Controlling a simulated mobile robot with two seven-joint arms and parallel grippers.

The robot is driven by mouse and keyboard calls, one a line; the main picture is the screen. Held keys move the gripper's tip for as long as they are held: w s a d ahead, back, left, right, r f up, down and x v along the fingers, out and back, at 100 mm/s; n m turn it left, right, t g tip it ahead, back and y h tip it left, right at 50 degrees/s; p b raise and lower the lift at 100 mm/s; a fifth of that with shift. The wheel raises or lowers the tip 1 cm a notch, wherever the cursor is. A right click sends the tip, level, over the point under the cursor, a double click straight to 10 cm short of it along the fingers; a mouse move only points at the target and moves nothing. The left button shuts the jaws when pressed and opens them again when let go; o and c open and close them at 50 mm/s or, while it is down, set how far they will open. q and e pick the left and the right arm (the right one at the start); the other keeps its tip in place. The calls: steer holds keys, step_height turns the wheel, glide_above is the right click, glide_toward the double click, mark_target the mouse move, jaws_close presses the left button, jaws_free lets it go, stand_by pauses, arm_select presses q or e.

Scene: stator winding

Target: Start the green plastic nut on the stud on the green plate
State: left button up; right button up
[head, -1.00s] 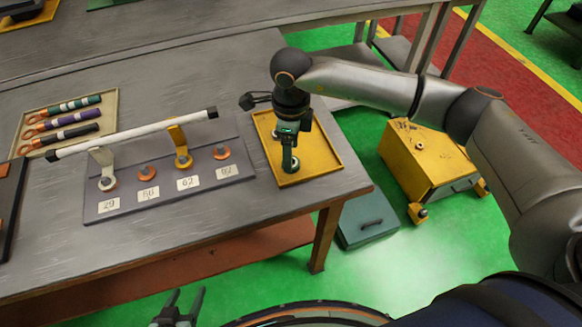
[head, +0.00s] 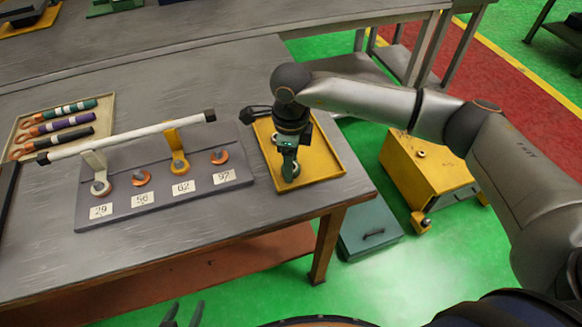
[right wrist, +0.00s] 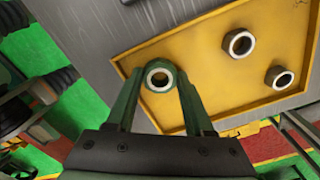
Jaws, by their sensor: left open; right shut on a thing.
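My right gripper (head: 290,160) points down over the yellow tray (head: 331,168). In the right wrist view its green fingers (right wrist: 160,88) are shut on a nut (right wrist: 159,78) with a pale ring face and a dark hole. Green surrounds this ring; I cannot tell how much of that is nut or fingertip. I cannot tell whether the nut touches the tray floor. My left gripper (head: 183,314) is open and empty at the bottom edge, mostly cut off.
Two pale nuts lie in the tray, one nearer (right wrist: 239,43) and one further right (right wrist: 283,78). The grey board has number labels and a white bar (head: 130,137) above it. A tray of coloured-handled tools (head: 78,149) lies left. A green item (head: 112,6) stands at the back.

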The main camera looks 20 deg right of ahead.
steer(key=shift+c, duration=1.2)
step_height(320, 180, up, 9)
steer(key=p, duration=0.5)
